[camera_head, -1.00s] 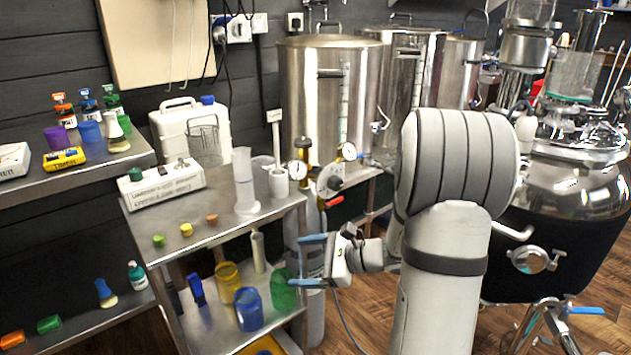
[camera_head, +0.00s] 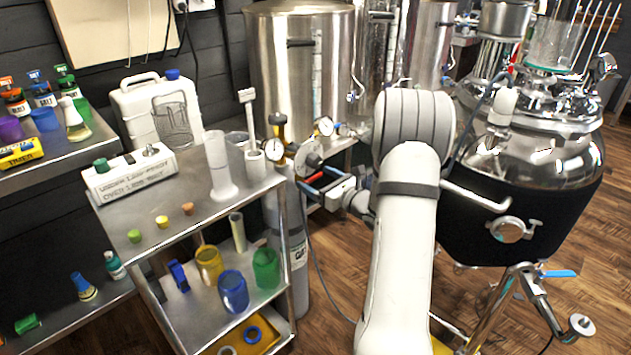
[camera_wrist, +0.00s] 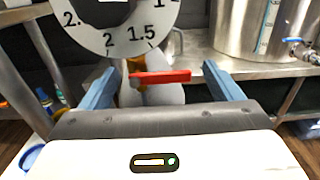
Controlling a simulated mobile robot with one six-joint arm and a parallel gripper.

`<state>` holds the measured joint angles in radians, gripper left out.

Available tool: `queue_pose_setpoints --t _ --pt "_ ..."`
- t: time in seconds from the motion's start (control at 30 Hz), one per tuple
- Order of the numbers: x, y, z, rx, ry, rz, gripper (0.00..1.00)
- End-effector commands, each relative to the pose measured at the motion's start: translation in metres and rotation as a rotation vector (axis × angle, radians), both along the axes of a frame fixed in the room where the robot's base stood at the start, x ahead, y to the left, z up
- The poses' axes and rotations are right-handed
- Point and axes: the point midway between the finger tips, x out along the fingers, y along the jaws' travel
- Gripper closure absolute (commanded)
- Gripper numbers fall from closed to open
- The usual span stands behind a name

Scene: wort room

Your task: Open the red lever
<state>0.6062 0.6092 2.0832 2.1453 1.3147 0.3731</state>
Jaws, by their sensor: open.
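The red lever (camera_wrist: 165,77) shows in the wrist view as a short flat bar, roughly level, in front of a pale rounded body and below a large white dial (camera_wrist: 128,22). My gripper (camera_wrist: 160,72) is open, with one blue finger on each side of the lever and visible gaps to both. The lever appears between or just beyond the fingertips; exact depth is unclear. In the head view my gripper (camera_head: 320,180) is at the gauges above the grey gas cylinder (camera_head: 298,245). A small bit of red (camera_head: 316,177) shows there between the fingers.
A metal cart (camera_head: 205,222) with cups and bottles stands close left of the cylinder. Steel kettles (camera_head: 290,75) stand behind. A large dark-jacketed vessel (camera_head: 530,200) is to the right.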

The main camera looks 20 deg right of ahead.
Motion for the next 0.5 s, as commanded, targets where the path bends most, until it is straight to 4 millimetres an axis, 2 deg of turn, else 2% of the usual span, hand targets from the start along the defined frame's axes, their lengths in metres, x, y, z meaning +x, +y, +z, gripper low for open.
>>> queue_pose_setpoints --t 0.33,0.5 --pt "0.0057 0.003 0.0003 0.001 0.0 0.002 0.15" --pt "0.0056 0.0033 0.0003 0.0 0.0 0.002 0.28"
